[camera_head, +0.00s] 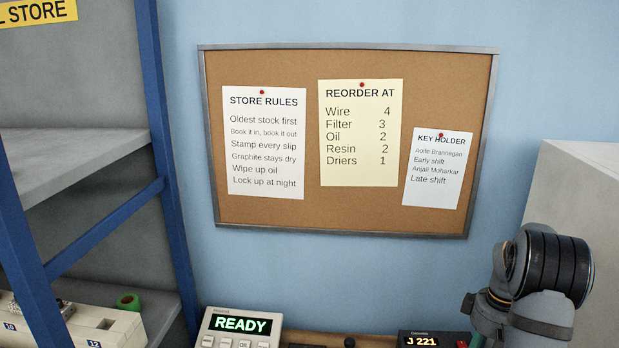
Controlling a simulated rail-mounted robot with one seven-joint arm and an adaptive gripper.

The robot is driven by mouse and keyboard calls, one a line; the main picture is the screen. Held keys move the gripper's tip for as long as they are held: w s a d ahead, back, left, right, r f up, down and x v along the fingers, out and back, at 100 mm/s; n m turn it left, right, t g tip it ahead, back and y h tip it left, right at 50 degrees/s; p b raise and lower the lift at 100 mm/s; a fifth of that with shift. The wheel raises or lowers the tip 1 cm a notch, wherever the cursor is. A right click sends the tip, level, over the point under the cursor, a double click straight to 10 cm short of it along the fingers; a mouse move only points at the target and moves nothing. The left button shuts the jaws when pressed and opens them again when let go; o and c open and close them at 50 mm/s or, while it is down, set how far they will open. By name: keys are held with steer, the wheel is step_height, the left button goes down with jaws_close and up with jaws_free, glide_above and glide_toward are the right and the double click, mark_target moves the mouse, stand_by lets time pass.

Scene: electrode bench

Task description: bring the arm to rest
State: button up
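Part of my arm (535,285) shows at the lower right, with dark ringed joints and grey links. It stands in front of a pale grey cabinet or box. My gripper is outside the picture, so I cannot see whether it is open or holds anything.
A cork board (300,210) with paper notices hangs on the blue wall. Below it are a device reading READY (242,324) and a small display reading J 221 (422,341). A blue-framed shelf (160,130) stands left. A pale grey cabinet (590,190) stands right.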

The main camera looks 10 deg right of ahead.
step_height(320, 180, down, 3)
steer(key=shift+f, duration=0.1)
steer(key=shift+r, duration=0.2)
